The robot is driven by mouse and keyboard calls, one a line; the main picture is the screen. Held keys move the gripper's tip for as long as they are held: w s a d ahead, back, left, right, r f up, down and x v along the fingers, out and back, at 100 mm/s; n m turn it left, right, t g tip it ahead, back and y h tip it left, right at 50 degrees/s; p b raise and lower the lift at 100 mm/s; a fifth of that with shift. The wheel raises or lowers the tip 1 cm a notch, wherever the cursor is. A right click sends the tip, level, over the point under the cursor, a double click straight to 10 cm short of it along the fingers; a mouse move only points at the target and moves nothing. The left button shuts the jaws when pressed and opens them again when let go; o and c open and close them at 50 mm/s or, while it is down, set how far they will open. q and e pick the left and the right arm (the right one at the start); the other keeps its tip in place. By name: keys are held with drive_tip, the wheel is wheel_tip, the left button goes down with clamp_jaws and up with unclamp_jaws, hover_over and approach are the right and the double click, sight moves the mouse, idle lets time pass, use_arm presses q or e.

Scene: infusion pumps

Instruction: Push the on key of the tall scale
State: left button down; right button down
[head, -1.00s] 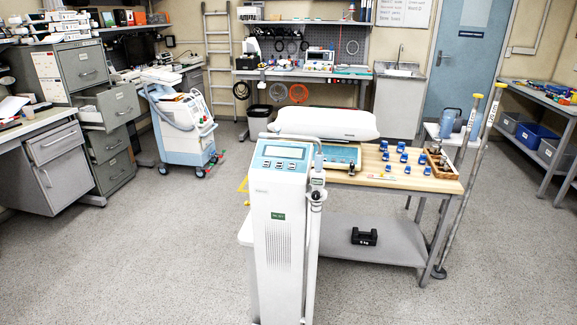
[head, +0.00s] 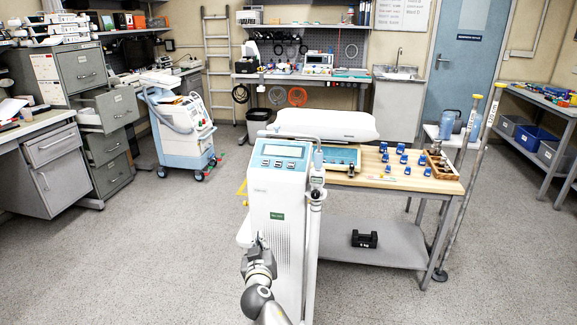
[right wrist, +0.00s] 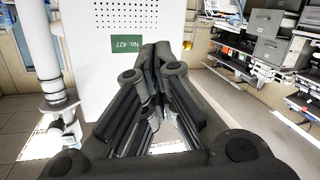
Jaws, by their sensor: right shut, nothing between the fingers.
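The tall scale (head: 283,230) stands upright in front of me as a white column. On its slanted blue head is a display (head: 283,150) with several small keys (head: 278,163) below it. A green label marks its front, reading "No. 427" in the right wrist view (right wrist: 128,44). My right gripper (head: 258,238) is in front of the column's lower left part, below the label and well below the keys. In the right wrist view the gripper (right wrist: 158,48) is shut and empty, its fingertips beside the label. I cannot tell whether it touches the column. My left gripper is not in view.
A wooden-topped table (head: 430,183) with blue items, a wooden box and a white baby-scale tray (head: 325,124) stands right behind the column. A pole with a cable runs along the column's right side. The floor (head: 130,260) to the left is clear.

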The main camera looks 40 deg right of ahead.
drive_tip(key=s+d+r+m+h, duration=0.1)
drive_tip(key=d+r+m+h, duration=0.1)
drive_tip(key=r, duration=0.8)
drive_tip(key=s+d+r+m+h, duration=0.1)
drive_tip(key=d+r+m+h, duration=0.2)
drive_tip(key=r, duration=0.7)
drive_tip(key=shift+s+r+m+h+b, duration=0.15)
drive_tip(key=shift+s+m+h+b, duration=0.2)
drive_tip(key=shift+h, duration=0.25)
drive_tip(key=shift+r, duration=0.1)
